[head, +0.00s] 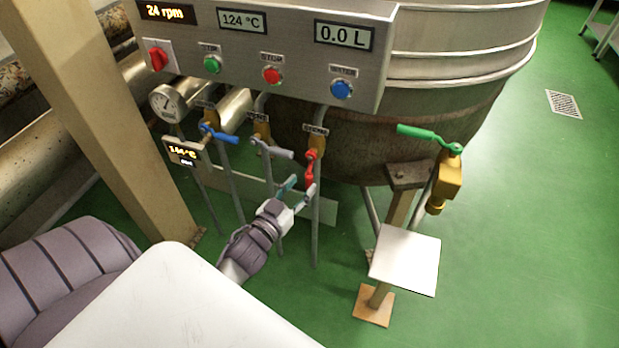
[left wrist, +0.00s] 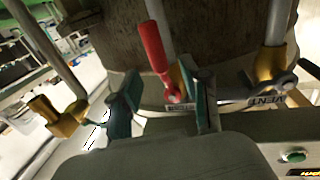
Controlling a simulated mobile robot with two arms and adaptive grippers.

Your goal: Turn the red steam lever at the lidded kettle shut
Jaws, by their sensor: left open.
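The red steam lever (head: 310,168) hangs down along its vertical pipe below the control panel, under a small label. My left gripper (head: 297,193) is open, with its fingers just below and left of the red lever in the head view. In the left wrist view, the red lever (left wrist: 155,48) lies between the two spread fingers of the gripper (left wrist: 166,80) in the picture, nearer the right one. No grip on it shows, and I cannot tell whether a finger touches it. The kettle (head: 340,140) stands behind the lever. My right gripper is not in view.
A grey lever (head: 271,149) and a blue lever (head: 220,134) sit left of the red one. A green lever (head: 430,134) on a brass valve is to the right, above a white plate (head: 405,260). The control panel (head: 300,70) overhangs the levers. A beige post (head: 95,110) stands left.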

